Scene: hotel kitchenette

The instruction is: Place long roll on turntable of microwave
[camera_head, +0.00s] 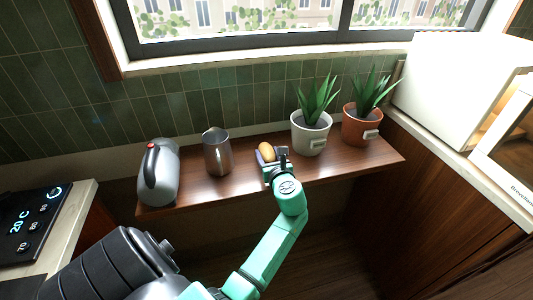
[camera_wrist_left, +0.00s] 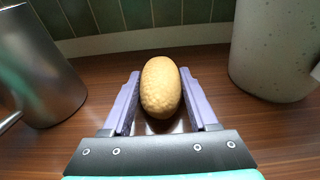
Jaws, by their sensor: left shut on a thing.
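The long roll (camera_wrist_left: 161,88) is a golden-brown oval bread with a bumpy crust. It also shows in the head view (camera_head: 266,151), at the wooden shelf between the metal jug and the white pot. My left gripper (camera_head: 271,154) is shut on the roll, with one lilac finger on each side of it in the left wrist view. I cannot tell whether the roll touches the shelf. The white microwave (camera_head: 447,88) stands at the right on a counter, with its lit interior partly showing at the right edge. Its turntable is hidden. My right gripper is not in view.
A metal jug (camera_head: 217,153) and a grey kettle (camera_head: 160,174) stand left of the roll. A white potted plant (camera_head: 310,138) and a terracotta one (camera_head: 361,130) stand between it and the microwave. A window (camera_head: 290,18) is behind.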

